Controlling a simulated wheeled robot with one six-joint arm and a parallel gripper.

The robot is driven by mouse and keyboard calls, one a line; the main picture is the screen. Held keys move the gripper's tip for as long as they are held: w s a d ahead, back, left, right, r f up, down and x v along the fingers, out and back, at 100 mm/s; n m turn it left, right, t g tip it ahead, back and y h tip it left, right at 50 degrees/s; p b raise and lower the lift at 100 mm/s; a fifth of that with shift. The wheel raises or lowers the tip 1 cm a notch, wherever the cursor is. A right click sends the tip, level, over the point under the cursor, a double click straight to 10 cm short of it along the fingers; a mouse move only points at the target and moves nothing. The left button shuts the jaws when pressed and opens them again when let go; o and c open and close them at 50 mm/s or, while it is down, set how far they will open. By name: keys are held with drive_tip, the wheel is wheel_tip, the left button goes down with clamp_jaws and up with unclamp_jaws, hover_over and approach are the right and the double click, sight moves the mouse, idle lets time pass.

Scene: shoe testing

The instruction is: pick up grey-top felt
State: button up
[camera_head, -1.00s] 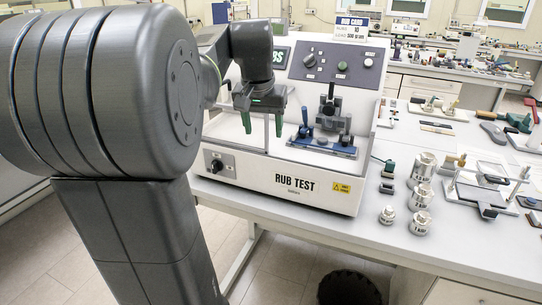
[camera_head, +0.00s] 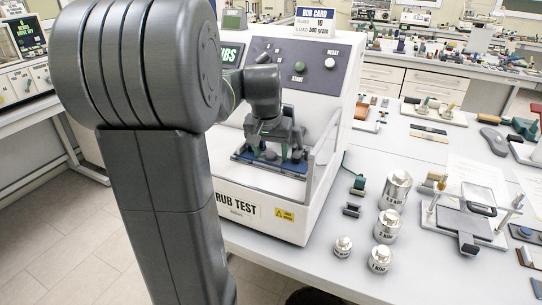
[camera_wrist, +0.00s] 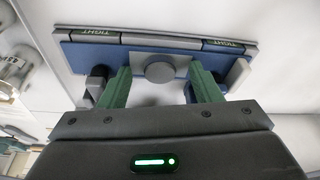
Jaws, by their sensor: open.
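My gripper (camera_head: 272,143) is over the bed of the white rub tester (camera_head: 262,208). In the wrist view my gripper (camera_wrist: 160,72) is open, its two green fingers spread on either side of a round grey knob (camera_wrist: 159,91). In the head view my gripper hides much of this fixture.
A green-topped piece (camera_head: 358,186) and several silver weights (camera_head: 387,227) stand right of the tester. The tester's clear side guard (camera_head: 322,160) rises close to my gripper.

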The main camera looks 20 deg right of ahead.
drive_tip(key=shift+c, duration=0.2)
drive_tip(key=c, duration=1)
drive_tip(key=shift+r, duration=0.15)
